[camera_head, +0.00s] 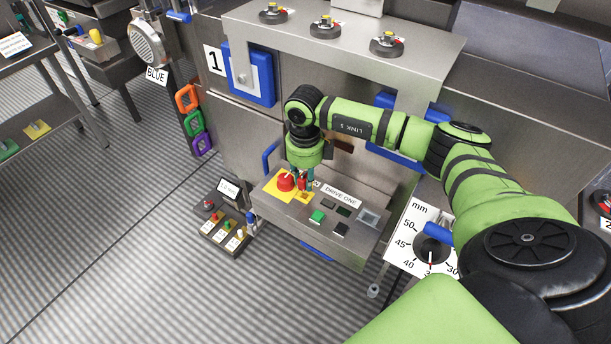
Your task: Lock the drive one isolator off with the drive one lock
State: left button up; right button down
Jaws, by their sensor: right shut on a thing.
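The drive one panel (283,212) is a sloped grey box on the front of the machine, with a white DRIVE ONE label (341,196). A large red mushroom button (286,181) sits on a yellow plate there. Just right of it is a small yellow plate (304,197) with a small red part (302,184), which looks like the isolator. My right gripper (303,180) points down and is shut on this red part. I cannot tell whether it is the isolator handle or a lock. I cannot make out the drive one lock elsewhere. My left gripper is not in view.
A green button (318,216) and dark buttons sit right of the isolator. A small control box (225,228) with coloured knobs stands left of the panel. A dial plate (418,238) is at the right. Orange, green and purple frames (187,98) hang on a post.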

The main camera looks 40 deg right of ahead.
aim_at(305, 185)
jog(key=shift+f+b, duration=1.25)
jog(key=shift+f, duration=0.55)
jog(key=c, duration=1)
grip_release()
jog(key=shift+r, duration=0.1)
jog(key=shift+o, duration=0.2)
notch_tip(305, 185, up, 12)
jog(key=shift+a+r, duration=0.1)
